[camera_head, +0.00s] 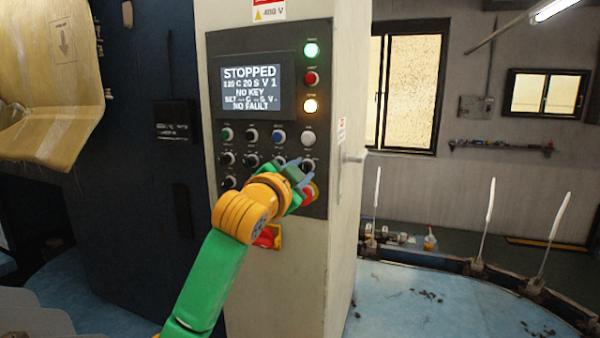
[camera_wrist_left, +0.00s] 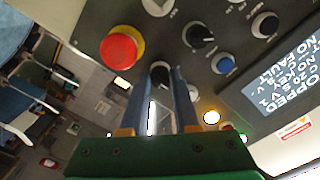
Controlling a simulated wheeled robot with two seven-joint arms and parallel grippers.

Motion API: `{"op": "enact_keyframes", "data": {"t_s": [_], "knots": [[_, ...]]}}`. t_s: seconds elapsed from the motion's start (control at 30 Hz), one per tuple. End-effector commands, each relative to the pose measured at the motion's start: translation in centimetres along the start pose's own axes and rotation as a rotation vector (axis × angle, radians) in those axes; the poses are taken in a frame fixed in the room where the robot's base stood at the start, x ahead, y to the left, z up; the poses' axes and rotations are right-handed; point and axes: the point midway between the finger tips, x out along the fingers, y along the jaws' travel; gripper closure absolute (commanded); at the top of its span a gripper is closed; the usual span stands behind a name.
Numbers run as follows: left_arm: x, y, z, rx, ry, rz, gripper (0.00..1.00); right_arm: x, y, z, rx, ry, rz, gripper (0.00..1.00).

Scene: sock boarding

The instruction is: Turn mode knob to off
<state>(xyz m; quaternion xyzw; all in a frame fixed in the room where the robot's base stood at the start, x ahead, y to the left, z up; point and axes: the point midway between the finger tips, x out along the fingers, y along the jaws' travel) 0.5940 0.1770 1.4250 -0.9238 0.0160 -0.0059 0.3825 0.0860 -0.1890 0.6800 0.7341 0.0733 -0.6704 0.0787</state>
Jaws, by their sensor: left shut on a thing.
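The grey control panel (camera_head: 240,115) faces me on a pale cabinet, with several black knobs in its lower half. My left gripper (camera_head: 299,168) is at the panel's lower right. Its blue fingers are shut on a dark knob, which shows at their tips in the left wrist view (camera_wrist_left: 161,72). In the head view part of this knob (camera_head: 308,165) shows beside the fingers. The labels are too small to read, so I cannot tell whether it is the mode knob or which way it points. The display (camera_head: 250,88) reads STOPPED, NO KEY, NO FAULT. My right gripper is out of view.
A red emergency button on a yellow ring (camera_wrist_left: 121,48) sits close beside the gripped knob. Another black knob (camera_wrist_left: 200,37) and a blue button (camera_wrist_left: 223,65) are nearby. A red and yellow switch (camera_head: 270,237) is below the panel. A handle (camera_head: 355,157) sticks out at the cabinet's right.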

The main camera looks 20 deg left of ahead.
Motion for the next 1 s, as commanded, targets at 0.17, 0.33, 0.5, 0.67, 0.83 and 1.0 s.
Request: {"op": "enact_keyframes", "data": {"t_s": [0.17,0.33,0.5,0.67,0.83,1.0], "knots": [[0.0,-0.1,-0.1,-0.001,0.003,-0.002,0.41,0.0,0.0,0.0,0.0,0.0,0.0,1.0],[0.0,0.0,-0.1,-0.001,0.002,-0.001,0.41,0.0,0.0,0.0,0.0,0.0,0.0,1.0],[-1.1,0.3,0.2,0.0,0.004,-0.003,0.41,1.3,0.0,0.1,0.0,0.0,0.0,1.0],[-4.6,0.5,0.4,0.001,0.008,-0.006,0.41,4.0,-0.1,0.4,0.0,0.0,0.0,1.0],[-7.0,0.2,0.1,0.0,0.004,-0.003,0.41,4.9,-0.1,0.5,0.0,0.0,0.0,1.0],[-7.2,0.0,-0.1,0.0,0.002,-0.001,0.41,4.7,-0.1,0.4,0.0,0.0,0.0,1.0]]}}
